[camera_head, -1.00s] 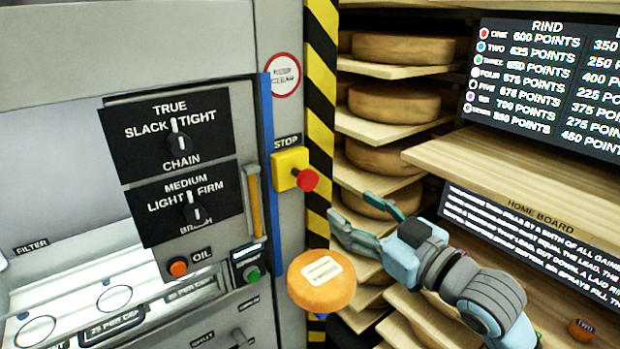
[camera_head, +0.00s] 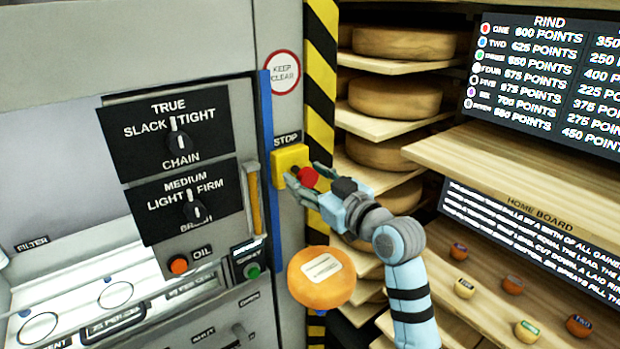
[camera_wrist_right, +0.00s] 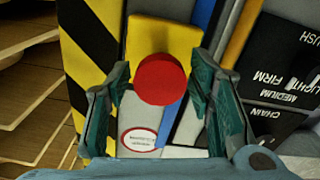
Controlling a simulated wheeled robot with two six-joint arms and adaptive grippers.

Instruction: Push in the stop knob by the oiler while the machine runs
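The red stop knob (camera_head: 309,177) sticks out of a yellow box (camera_head: 289,158) under the STOP label on the machine's front edge. My right gripper (camera_head: 305,180) is at the knob, its fingers open on either side of it. In the right wrist view the red knob (camera_wrist_right: 161,79) lies between the two spread fingers (camera_wrist_right: 160,95), with gaps on both sides. Whether the fingers touch it is not clear. My left gripper is not in view.
A round orange cheese (camera_head: 321,277) with a pale label shows below the knob. Cheese shelves (camera_head: 385,128) stand right of the striped post (camera_head: 321,60). A wooden board with small coloured cheeses (camera_head: 465,288) is at lower right. A green button (camera_head: 252,271) is left.

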